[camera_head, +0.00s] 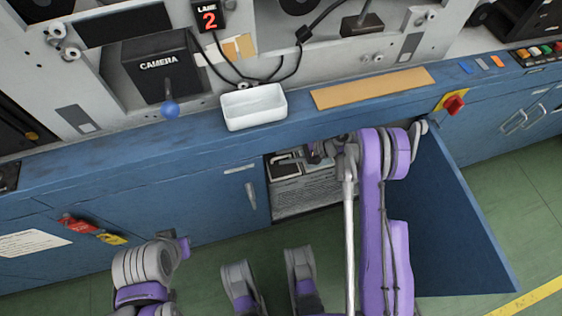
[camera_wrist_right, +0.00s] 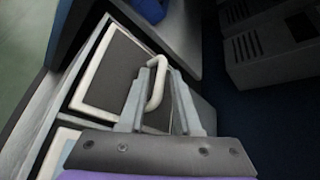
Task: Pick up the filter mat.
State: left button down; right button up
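The filter mat appears to be the dark grey panel (camera_wrist_right: 112,68) in a pale frame in the right wrist view. A pale bent handle (camera_wrist_right: 157,82) stands up at its right edge. In the head view the framed panel (camera_head: 287,166) lies inside the open cabinet, partly hidden by my right arm. My right gripper (camera_wrist_right: 160,98) is open, its two fingers on either side of the handle; I cannot tell whether they touch it. In the head view the right gripper (camera_head: 318,152) is small at the cabinet opening.
The blue cabinet's open door (camera_head: 455,215) stands to the right of my right arm. A white tray (camera_head: 254,107) sits on the ledge above. A grey slotted box (camera_wrist_right: 262,55) stands to the right in the wrist view. Green floor lies in front.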

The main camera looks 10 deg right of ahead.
grip_shut()
jog(key=shift+r, duration=0.1)
dwell(0.4)
